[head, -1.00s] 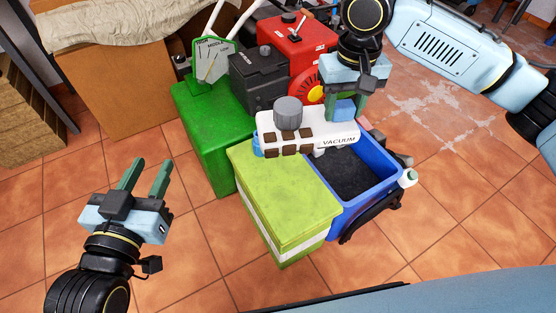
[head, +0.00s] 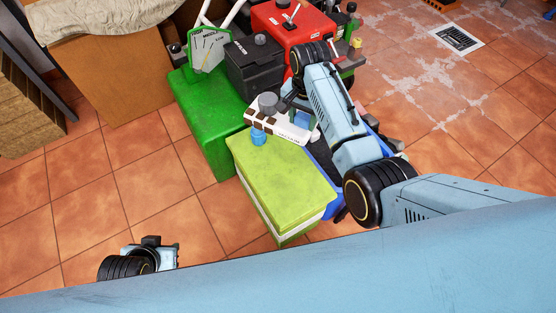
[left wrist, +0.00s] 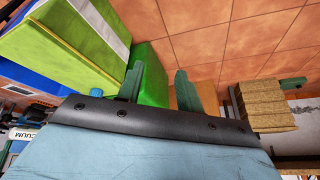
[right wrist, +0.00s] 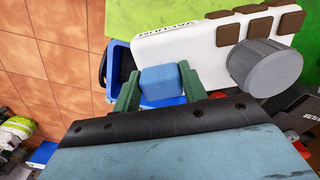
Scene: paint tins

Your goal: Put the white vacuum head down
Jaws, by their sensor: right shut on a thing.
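The white vacuum head (head: 285,127) has a grey cap and brown pads. It is at the back edge of the lime-green box (head: 280,175); I cannot tell whether it touches the box. My right gripper (right wrist: 160,84) is shut on the vacuum head's blue block (right wrist: 162,80), and the white body (right wrist: 185,48) stretches beyond it. In the head view my right arm hides most of this gripper. My left gripper (left wrist: 157,85) is open and empty, with its fingers apart near the green box; in the head view its fingers are hidden.
A blue bin (head: 326,185) stands right of the lime-green box, partly hidden under my right arm. A green box (head: 205,135), a black tank (head: 252,68) and a red machine (head: 290,25) stand behind. Tiled floor at left is clear.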

